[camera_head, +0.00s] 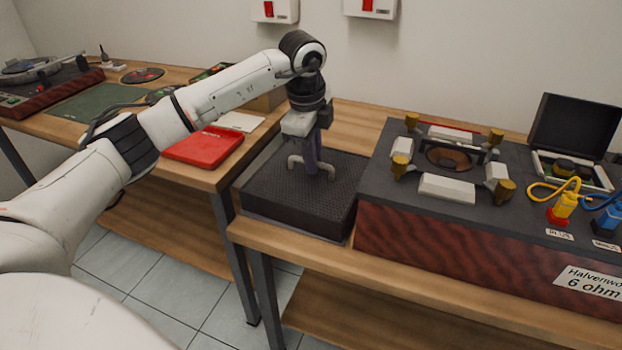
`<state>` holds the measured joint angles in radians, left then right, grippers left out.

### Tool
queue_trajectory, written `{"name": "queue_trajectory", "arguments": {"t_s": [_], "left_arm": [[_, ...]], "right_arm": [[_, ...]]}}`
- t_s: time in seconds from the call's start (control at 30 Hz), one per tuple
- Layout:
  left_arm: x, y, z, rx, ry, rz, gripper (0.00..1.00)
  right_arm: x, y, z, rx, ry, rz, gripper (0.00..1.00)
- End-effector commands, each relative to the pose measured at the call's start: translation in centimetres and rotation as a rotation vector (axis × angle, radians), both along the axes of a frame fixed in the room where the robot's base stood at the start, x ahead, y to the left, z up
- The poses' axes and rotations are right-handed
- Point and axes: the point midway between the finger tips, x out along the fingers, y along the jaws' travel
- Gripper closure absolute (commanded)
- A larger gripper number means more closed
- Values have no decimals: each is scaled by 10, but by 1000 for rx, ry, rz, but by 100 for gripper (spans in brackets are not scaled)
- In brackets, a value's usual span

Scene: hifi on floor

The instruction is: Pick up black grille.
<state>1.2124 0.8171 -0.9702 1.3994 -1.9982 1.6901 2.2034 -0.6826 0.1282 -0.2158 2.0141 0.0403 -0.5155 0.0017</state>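The black grille (275,192) is a dark rectangular mesh panel, lying flat at the left end of the right-hand wooden table. My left gripper (312,168) points down over the middle of the grille, with its fingertips at or just above the mesh. I cannot tell whether it touches the grille. My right gripper is not in view.
A loudspeaker cabinet (430,245) with dark red wood stands right of the grille, carrying a speaker driver (449,159) and cable plugs. A red case (203,147) lies on the left table. A turntable (45,82) stands farther left. A gap separates the tables.

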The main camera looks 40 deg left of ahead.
Motion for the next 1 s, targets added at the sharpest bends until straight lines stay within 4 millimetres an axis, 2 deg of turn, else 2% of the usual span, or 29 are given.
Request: {"name": "queue_trajectory", "arguments": {"t_s": [1.0], "left_arm": [[0,0,1,-1,-1,0,100]], "right_arm": [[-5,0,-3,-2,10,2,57]]}}
